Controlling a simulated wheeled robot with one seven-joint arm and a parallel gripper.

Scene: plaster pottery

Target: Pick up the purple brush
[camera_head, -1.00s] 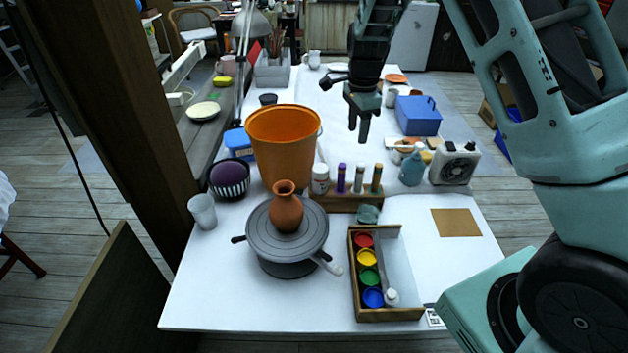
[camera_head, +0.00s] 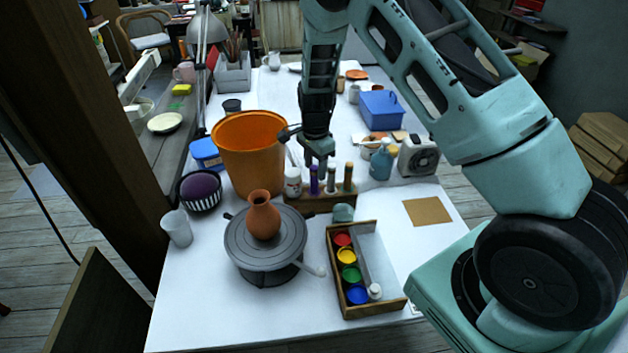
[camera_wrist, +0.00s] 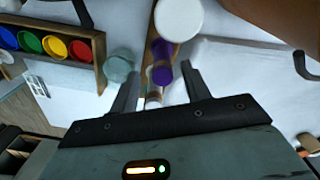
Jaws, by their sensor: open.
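The purple brush (camera_head: 314,179) stands upright in a wooden holder (camera_head: 322,203), beside two other brushes with pale and brown tops. My gripper (camera_head: 320,166) is directly above the holder, pointing down, with its fingers close to the brush tops. In the wrist view the purple brush (camera_wrist: 161,68) shows just beyond the gap between the open fingers (camera_wrist: 158,82). Nothing is held. A white jar (camera_head: 293,182) stands at the left end of the holder, and its white lid (camera_wrist: 178,18) shows large in the wrist view.
An orange bucket (camera_head: 250,155) stands close on the left. A clay vase (camera_head: 263,217) sits on a grey turntable (camera_head: 265,243) in front. A wooden paint box (camera_head: 395,306) lies front right. A blue bottle (camera_head: 381,162) and a white device (camera_head: 418,157) stand to the right.

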